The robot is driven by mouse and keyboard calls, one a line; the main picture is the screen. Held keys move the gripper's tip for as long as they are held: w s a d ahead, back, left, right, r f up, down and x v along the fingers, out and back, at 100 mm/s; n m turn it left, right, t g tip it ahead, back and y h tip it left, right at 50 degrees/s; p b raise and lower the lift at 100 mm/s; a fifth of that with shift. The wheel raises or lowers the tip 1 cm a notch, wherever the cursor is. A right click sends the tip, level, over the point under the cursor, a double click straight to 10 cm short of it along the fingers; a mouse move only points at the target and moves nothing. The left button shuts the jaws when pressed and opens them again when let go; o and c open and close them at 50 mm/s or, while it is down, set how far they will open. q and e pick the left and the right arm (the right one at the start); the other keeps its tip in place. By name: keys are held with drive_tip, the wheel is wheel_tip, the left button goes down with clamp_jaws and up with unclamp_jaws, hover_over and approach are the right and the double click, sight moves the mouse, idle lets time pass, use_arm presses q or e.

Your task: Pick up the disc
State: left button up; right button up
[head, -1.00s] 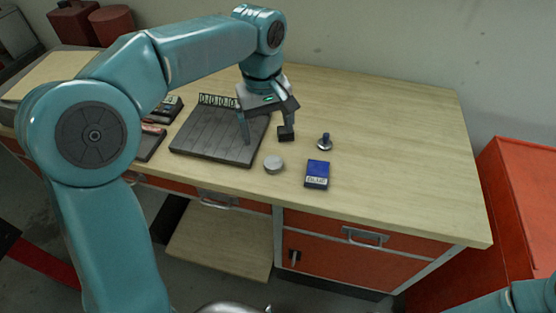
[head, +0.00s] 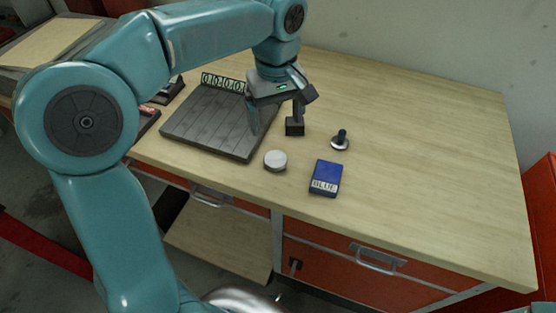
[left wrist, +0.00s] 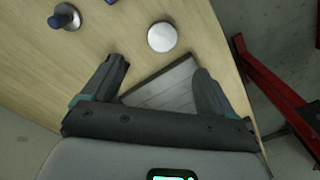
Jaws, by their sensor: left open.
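The disc (head: 275,160) is a small pale grey round piece lying flat on the wooden workbench (head: 430,150), just in front of a dark slatted board (head: 215,122). In the left wrist view the disc (left wrist: 162,37) lies beyond the fingertips, roughly in line with the gap between them. My left gripper (head: 274,130) is open and empty. It hangs over the board's right edge, behind the disc and apart from it. Its spread fingers also show in the left wrist view (left wrist: 163,70). My right gripper is out of view.
A blue box labelled BLUE (head: 325,177) lies to the right of the disc. A round metal piece with a dark blue knob (head: 340,140) stands behind the box. Number plates (head: 223,82) line the board's back edge. The bench's right side is clear.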

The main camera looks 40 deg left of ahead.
use_arm(q)
hover_over(275, 158)
drive_tip(key=f, duration=0.6)
drive_tip(key=shift+w+f, duration=0.1)
drive_tip(key=shift+w, duration=0.1)
drive_tip(key=shift+f, duration=0.2)
drive_tip(key=f, duration=0.5)
drive_tip(key=shift+s, duration=0.2)
drive_tip(key=shift+d, duration=0.15)
drive_tip(key=c, duration=1.4)
